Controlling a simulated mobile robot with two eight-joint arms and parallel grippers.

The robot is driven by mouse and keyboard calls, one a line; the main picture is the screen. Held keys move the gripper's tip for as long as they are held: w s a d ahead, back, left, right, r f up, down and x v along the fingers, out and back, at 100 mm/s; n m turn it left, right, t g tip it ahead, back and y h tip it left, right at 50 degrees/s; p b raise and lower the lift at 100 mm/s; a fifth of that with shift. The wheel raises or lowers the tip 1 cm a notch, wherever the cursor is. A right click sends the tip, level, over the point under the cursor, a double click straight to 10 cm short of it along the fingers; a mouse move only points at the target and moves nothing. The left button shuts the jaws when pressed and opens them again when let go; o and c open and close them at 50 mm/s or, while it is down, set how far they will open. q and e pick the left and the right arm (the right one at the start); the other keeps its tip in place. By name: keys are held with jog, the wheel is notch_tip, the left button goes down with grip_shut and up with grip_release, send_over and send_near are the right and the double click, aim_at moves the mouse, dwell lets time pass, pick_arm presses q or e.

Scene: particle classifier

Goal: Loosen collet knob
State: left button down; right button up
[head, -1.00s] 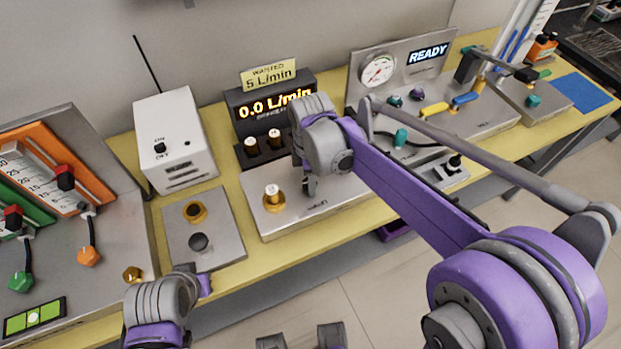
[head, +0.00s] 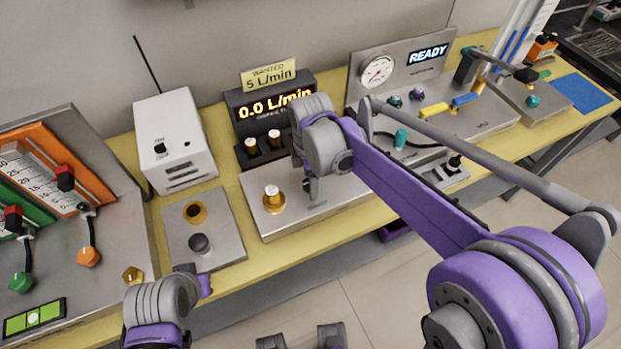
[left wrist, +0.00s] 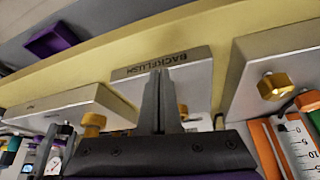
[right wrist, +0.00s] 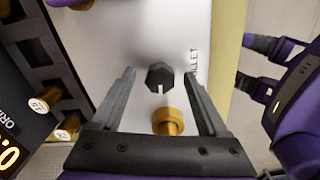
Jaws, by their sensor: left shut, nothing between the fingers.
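The dark hexagonal collet knob (right wrist: 160,77) stands on a light metal plate (right wrist: 130,35), beside partly hidden lettering ending in "LLET". Its face has a pale slot. My right gripper (right wrist: 160,80) is open, with a finger on each side of the knob and visible gaps. A brass fitting (right wrist: 168,121) lies nearer the gripper's base. In the head view my right gripper (head: 309,190) is over the plate, right of a brass fitting with a white-topped insert (head: 272,197). My left gripper (left wrist: 162,95) is shut and empty before the BACKFLUSH panel.
The flow display (head: 272,108) reads 0.0 L/min behind the plate. Small white-capped parts (right wrist: 45,102) stand near it. A white box (head: 175,140) and the backflush panel (head: 225,225) are to the left. The gauge panel reading READY (head: 410,70) is at right.

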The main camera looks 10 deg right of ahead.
pick_arm(q)
jog(key=shift+w+r+p, duration=0.1)
jog(key=shift+r+p, duration=0.35)
jog(key=shift+r, duration=0.05)
pick_arm(e)
notch_tip(320, 180, up, 11)
jog(key=shift+f, duration=0.1)
dwell(0.3)
pick_arm(q)
jog(key=r+p, duration=0.1)
jog(key=r, duration=0.1)
jog(key=w+r+p, duration=0.1)
jog(key=r+p, duration=0.1)
jog(key=shift+r+p, duration=0.15)
jog(key=shift+p, duration=0.15)
pick_arm(e)
jog(key=s+d+f+m+t, duration=0.2)
jog(key=s+d+f+m, duration=0.1)
jog(key=s+m, duration=0.5)
jog(key=s+d+f+m+t, duration=0.3)
jog(key=s+d+f+m, duration=0.1)
jog(key=s+m, duration=0.5)
jog(key=shift+d+m, duration=0.5)
jog(key=shift+d, duration=0.35)
